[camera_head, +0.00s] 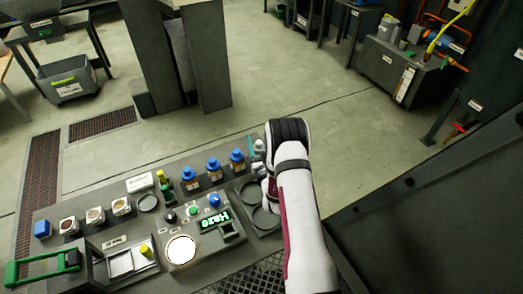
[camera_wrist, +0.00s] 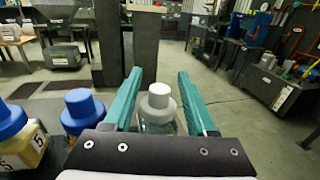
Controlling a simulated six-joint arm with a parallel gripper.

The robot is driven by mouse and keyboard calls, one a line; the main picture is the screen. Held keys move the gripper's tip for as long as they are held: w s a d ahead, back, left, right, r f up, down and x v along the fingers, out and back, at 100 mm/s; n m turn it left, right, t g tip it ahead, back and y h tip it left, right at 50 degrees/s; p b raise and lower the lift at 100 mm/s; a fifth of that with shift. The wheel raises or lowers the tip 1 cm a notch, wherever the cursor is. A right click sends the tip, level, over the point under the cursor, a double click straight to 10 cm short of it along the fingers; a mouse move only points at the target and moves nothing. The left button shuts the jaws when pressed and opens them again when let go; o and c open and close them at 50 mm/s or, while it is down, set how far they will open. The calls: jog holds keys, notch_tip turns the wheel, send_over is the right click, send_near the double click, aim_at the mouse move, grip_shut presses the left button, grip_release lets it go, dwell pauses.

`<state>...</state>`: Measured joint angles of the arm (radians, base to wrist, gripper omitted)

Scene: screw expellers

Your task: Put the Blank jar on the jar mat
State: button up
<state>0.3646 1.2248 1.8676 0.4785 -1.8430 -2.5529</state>
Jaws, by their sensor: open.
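A clear jar with a pale grey-white cap (camera_wrist: 158,104), which looks like the Blank jar, stands upright between the teal fingers of my gripper (camera_wrist: 159,76) in the wrist view. The fingers are open, one on each side of it, and I see gaps beside the cap. The jar's lower part is hidden by the gripper body. In the head view a small pale shape (camera_head: 258,147) beside my wrist may be the same jar. Dark round pads (camera_head: 266,218) lie on the bench left of my arm; I cannot tell which is the jar mat.
Several blue-capped jars (camera_head: 213,166) stand in a row left of my gripper; a close one also shows in the wrist view (camera_wrist: 84,103). The bench also holds buttons, a green display (camera_head: 214,221), a white lit disc (camera_head: 181,249) and sample cups (camera_head: 95,215). Open floor lies beyond.

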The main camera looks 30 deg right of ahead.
jog(key=v, duration=1)
jog(key=shift+s, duration=0.1)
jog(key=w+d+r+m+g+h, duration=0.1)
jog(key=w+r+m, duration=0.15)
jog(key=m, duration=0.25)
jog(key=w+d+r+m+g, duration=0.1)
jog(key=r+m+g, duration=0.15)
jog(key=m, duration=0.25)
jog(key=s+a+r+m+g+y, duration=0.25)
jog(key=a+r+m, duration=0.2)
jog(key=m, duration=0.55)
jog(key=s+a+r+m+g+y, duration=0.1)
jog(key=s+a+m+g, duration=0.3)
jog(key=s, duration=0.6)
jog(key=s+a+r+m+g+y, duration=0.2)
jog(key=s+a+m, duration=0.4)
jog(key=s, duration=0.5)
jog(key=s+a+r+m+g+y, duration=0.2)
jog(key=s+a+m+g, duration=0.3)
jog(key=s+m, duration=0.3)
jog(key=shift+s+a+r+m+g, duration=0.3)
jog(key=shift+s+a+r, duration=0.25)
jog(key=shift+s+r, duration=0.5)
jog(key=shift+s+f, duration=0.1)
jog(key=shift+f, duration=0.05)
